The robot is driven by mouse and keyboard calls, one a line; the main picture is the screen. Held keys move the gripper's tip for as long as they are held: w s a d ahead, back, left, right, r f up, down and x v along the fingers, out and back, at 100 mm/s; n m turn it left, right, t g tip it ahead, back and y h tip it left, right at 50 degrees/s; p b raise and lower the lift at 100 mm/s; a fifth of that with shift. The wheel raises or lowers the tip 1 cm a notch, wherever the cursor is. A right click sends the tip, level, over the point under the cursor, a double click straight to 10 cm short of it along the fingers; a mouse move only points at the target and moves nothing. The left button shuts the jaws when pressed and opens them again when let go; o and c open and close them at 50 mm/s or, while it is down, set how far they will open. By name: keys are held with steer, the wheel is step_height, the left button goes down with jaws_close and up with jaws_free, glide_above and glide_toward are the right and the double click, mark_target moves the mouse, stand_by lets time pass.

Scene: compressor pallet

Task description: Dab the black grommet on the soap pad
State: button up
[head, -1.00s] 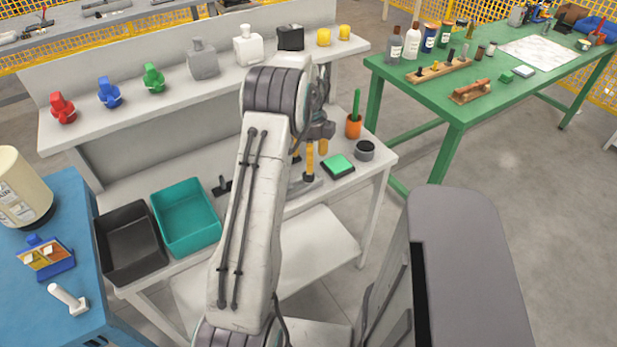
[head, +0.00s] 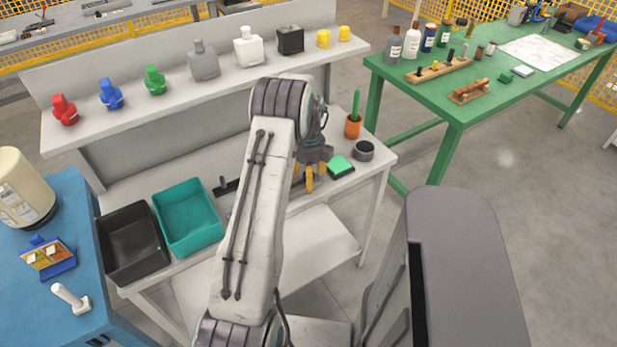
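The soap pad (head: 341,165) is a bright green square on a dark base, lying on the grey bench near its right end. My gripper (head: 309,184), with yellow fingers, is low over the bench just left of the pad and apart from it. The fingers are small here and partly hide each other, so I cannot tell whether they hold anything. I cannot make out the black grommet for certain. A short dark round piece with an open top (head: 364,150) stands right of the pad. A long dark strip (head: 226,187) lies on the bench, partly behind my arm.
An orange cup (head: 353,127) with a green stick stands behind the pad. Teal (head: 189,217) and black (head: 133,243) bins sit at the bench's left. The raised shelf (head: 130,135) holds coloured parts and bottles. The floor between the bench and the green table (head: 455,104) is clear.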

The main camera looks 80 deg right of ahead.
steer(key=shift+o, duration=0.2)
steer(key=c, duration=1.1)
steer(key=shift+r, duration=0.1)
